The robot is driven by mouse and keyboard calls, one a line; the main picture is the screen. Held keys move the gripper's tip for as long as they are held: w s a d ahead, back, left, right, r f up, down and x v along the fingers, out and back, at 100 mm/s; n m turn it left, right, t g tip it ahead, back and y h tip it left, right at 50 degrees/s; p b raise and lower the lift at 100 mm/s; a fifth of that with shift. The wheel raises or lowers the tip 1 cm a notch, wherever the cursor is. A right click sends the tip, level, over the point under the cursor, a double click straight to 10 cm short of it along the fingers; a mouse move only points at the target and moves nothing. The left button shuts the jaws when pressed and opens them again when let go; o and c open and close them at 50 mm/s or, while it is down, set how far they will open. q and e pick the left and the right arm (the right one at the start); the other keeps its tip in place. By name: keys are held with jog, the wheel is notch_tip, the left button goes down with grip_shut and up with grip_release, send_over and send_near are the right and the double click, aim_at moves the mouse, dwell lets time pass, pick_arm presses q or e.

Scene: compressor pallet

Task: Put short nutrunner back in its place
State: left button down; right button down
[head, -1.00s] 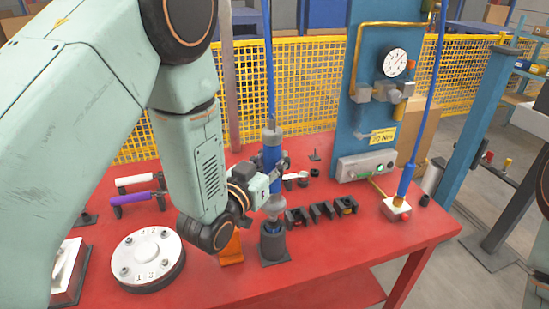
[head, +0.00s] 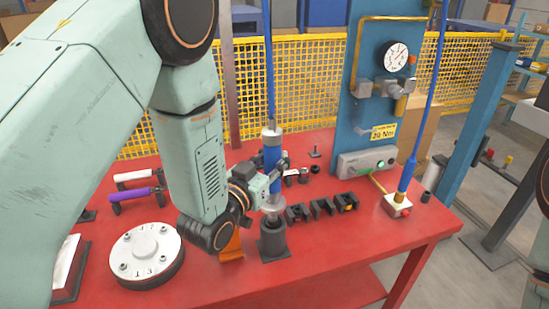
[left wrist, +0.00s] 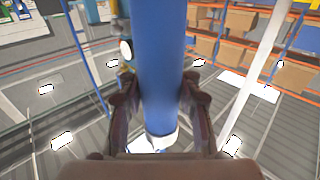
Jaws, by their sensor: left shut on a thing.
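The short nutrunner (head: 271,158) is a blue and silver upright tool with a blue hose rising from its top. My left gripper (head: 276,174) is shut on its blue body, and the left wrist view shows the blue barrel (left wrist: 160,70) between the two fingers (left wrist: 158,105). The nutrunner stands upright over a dark grey holder (head: 272,240) on the red table. Its lower end meets the holder's top; how deep it sits inside cannot be told. My right gripper is not in view.
A round numbered flange (head: 146,254) lies at the front left of the red table (head: 330,250). Several black sockets (head: 322,208) stand right of the holder. An orange bracket (head: 232,246) is close on its left. A blue gauge panel (head: 372,90) rises behind.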

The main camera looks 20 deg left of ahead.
pick_arm(q)
jog(key=shift+f+b, duration=2.25)
jog(key=shift+f, duration=0.5)
dwell(1.1)
jog(key=c, duration=1)
grip_release()
jog(key=shift+o, duration=0.8)
jog(key=shift+f, duration=0.2)
jog(key=v, duration=1.2)
jog(key=shift+r, duration=0.2)
